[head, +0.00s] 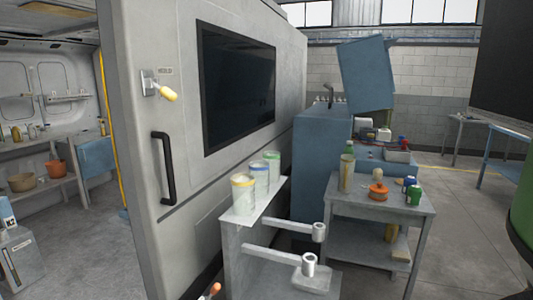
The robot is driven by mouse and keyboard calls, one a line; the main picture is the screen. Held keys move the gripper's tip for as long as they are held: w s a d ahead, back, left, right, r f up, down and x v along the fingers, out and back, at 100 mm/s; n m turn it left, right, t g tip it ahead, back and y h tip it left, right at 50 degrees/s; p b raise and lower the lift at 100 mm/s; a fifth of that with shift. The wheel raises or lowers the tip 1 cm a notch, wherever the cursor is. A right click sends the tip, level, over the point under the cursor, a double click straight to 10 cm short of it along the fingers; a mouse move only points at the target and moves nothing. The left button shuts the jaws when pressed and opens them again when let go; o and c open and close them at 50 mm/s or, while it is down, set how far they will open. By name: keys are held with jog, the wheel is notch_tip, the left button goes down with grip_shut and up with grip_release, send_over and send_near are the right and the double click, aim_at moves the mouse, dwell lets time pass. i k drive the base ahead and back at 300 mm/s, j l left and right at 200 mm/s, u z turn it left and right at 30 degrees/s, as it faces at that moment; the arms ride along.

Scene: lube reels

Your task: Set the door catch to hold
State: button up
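A small lever with a pale yellow grip (168,93) sits on a metal plate high on a large grey panel (185,170) in the head view. The lever slants down to the right. A small label above the plate is too small to read. I cannot tell for certain whether this lever is the door catch. A dark window (237,85) fills the panel's upper part. My gripper is not in view.
A grey stand (238,232) with several cups stands close before the panel, with two grey arms ending in cylinders (310,265) jutting right. An orange-tipped thing (212,290) shows at the bottom. A cluttered grey table (385,208) is to the right. Shelves (60,185) are at left.

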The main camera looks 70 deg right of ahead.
aim_at(168, 93)
jog(key=z, duration=1.85)
jog(key=i+j+u, duration=0.85)
jog(key=k+j, duration=0.05)
